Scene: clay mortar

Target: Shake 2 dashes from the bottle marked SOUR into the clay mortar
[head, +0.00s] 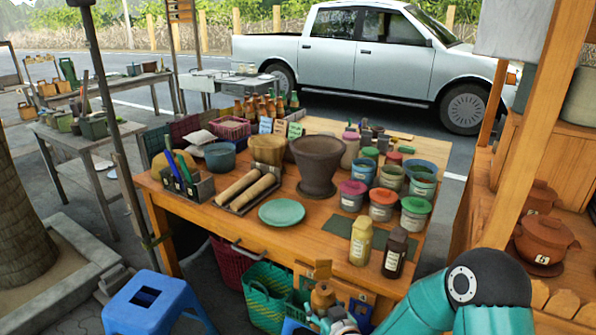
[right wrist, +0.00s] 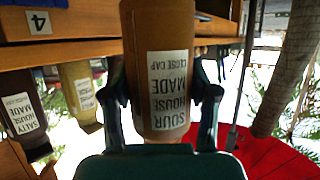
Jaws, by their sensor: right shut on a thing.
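The SOUR bottle (head: 322,298) is brown, with its label readable in the right wrist view (right wrist: 167,90). My right gripper (head: 330,318) is shut on it, with one finger on each side in the right wrist view (right wrist: 163,105). The bottle is in front of the table's near edge, roughly upright and low in the head view. The clay mortar (head: 317,165) is a wide dark brown pot standing on the table, well behind and apart from the bottle. Its inside bottom is hidden. My left gripper is not in view.
A yellow bottle (head: 361,242) and a dark SALTY bottle (head: 396,252) stand at the table's near right. A green plate (head: 281,212) lies before the mortar. Lidded jars (head: 382,204) crowd its right. Baskets (head: 268,290) and a blue stool (head: 150,300) stand below.

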